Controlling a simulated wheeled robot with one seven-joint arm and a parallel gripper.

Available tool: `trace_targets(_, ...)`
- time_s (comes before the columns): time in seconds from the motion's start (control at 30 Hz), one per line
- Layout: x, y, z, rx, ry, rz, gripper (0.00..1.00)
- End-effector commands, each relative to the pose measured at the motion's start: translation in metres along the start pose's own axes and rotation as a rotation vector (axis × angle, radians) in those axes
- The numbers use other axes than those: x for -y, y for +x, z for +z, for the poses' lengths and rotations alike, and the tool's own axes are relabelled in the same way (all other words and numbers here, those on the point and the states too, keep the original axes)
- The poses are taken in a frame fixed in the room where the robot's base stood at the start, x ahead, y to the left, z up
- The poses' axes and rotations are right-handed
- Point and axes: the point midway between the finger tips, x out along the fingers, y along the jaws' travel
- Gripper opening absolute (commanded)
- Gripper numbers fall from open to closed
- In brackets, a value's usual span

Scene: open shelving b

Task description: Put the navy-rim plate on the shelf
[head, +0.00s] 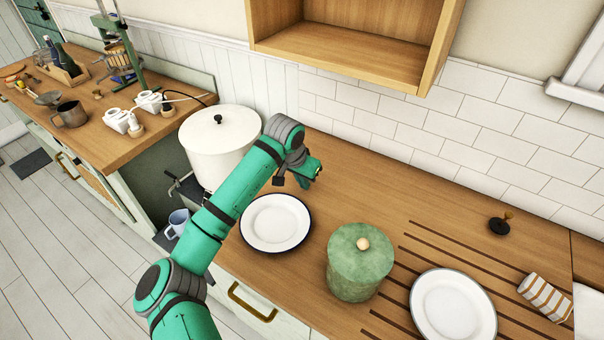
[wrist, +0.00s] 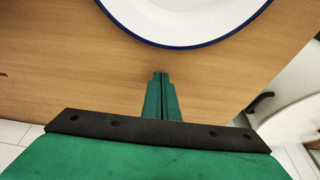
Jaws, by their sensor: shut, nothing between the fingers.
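The navy-rim plate (head: 275,222) is white with a dark blue edge and lies flat on the wooden counter, left of the green canister. It also shows at the top of the wrist view (wrist: 187,17), cut off by the frame edge. My gripper (head: 309,180) is above the counter by the plate's far side. In the wrist view its green fingers (wrist: 161,78) are together and empty, pointing toward the plate and apart from its rim in the picture. The open wooden shelf (head: 350,45) hangs on the wall above the counter; its inside, as far as it shows, is empty.
A green lidded canister (head: 358,265) stands right of the plate, close to a second, grey-rimmed plate (head: 453,306). A large white pot (head: 219,145) stands left of my arm. The counter behind the canister is clear.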

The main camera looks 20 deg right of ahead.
Motion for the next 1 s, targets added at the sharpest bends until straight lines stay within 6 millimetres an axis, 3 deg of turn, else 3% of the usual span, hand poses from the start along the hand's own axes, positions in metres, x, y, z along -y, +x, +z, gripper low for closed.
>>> trace_targets(0.1, 0.003, -0.01, 0.019, -0.002, -0.003, -0.002, 0.0)
trace_targets(0.33, 0.0, -0.015, 0.033, -0.002, 0.001, 0.0, 0.0)
trace_targets(0.77, -0.003, -0.015, 0.034, -0.002, 0.005, 0.002, 0.0)
trace_targets(1.0, -0.002, -0.012, 0.025, -0.002, 0.03, 0.011, 0.0)
